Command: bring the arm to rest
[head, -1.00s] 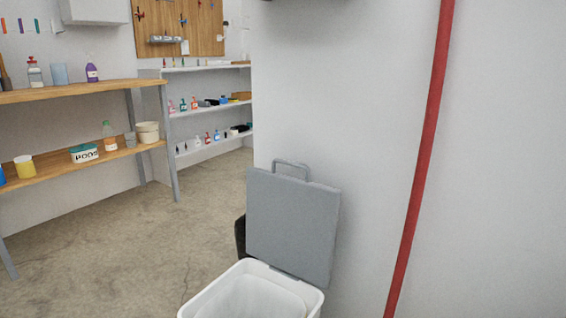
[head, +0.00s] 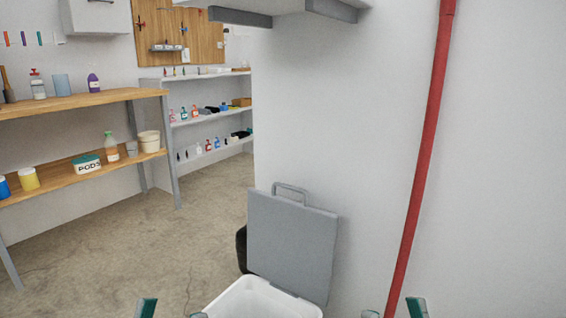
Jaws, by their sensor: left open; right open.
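My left gripper (head: 172,311) shows only as green-tipped fingertips at the bottom edge of the head view, left of the white bin. The fingertips are apart, with nothing seen between them. My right gripper (head: 393,311) also shows only its fingertips at the bottom edge, right of the bin and in front of the red pipe's lower end. They are apart too, with nothing held in view. The rest of both arms is out of view.
A white bin (head: 262,296) with a raised grey lid (head: 291,243) stands against the wall. A red pipe (head: 428,140) runs down the wall. A grey-white shelf (head: 285,8) hangs overhead. A wooden workbench (head: 85,101) is at left, with open floor (head: 120,250) before it.

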